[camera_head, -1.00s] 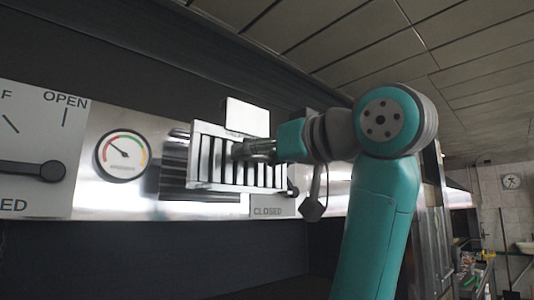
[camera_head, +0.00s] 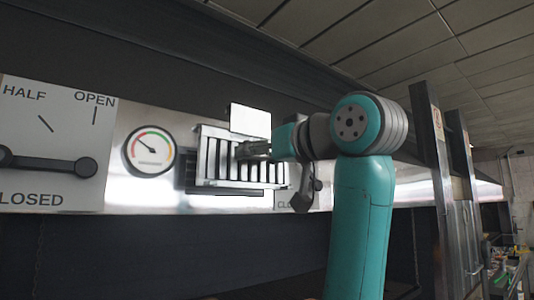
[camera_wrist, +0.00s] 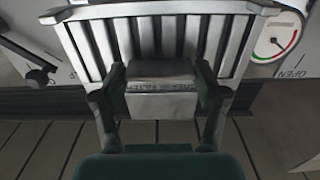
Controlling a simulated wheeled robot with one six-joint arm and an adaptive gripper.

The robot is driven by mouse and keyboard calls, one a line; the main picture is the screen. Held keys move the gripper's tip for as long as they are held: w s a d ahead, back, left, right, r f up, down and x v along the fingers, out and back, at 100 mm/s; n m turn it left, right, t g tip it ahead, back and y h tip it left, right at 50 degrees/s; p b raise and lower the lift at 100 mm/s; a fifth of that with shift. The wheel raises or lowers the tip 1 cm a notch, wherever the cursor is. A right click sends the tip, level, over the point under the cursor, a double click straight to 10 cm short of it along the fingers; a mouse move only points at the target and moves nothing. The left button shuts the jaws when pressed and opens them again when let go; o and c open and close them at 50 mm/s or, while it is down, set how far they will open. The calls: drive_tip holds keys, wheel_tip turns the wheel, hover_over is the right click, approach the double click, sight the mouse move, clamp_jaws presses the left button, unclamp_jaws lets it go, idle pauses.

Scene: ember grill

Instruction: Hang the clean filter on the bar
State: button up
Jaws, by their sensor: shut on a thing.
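The filter (camera_head: 222,160) is a silvery metal frame with upright slats. It is held up in front of the steel wall panel in the head view. My gripper (camera_head: 255,150) is shut on it from the right. In the wrist view the filter (camera_wrist: 165,35) fills the top, and my gripper (camera_wrist: 162,82) has its two dark fingers on either side of a grey block with small lettering at the filter's edge. A blank white plate (camera_head: 250,120) shows above the filter in the head view. I cannot make out the bar; a dark recess shows partly behind the filter.
A round gauge (camera_head: 150,153) is on the panel left of the filter. Further left is a lever plate (camera_head: 50,115) marked HALF, OPEN and CLOSED with a dark lever. A second CLOSED label is mostly hidden. Metal uprights (camera_head: 435,185) stand at the right.

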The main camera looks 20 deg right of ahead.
sight(250, 168)
drive_tip(key=shift+w+a+f, duration=0.25)
drive_tip(key=shift+w+f, duration=0.05)
drive_tip(key=shift+w, duration=0.65)
drive_tip(key=shift+w+a+f, duration=0.25)
drive_tip(key=shift+w+f, duration=0.1)
drive_tip(key=shift+w, duration=0.65)
drive_tip(key=shift+w+a+f, duration=0.25)
drive_tip(key=shift+w+f, duration=0.05)
drive_tip(key=shift+w, duration=0.65)
drive_tip(key=o, duration=1.6)
drive_tip(key=shift+f, duration=0.1)
drive_tip(key=v, duration=1.2)
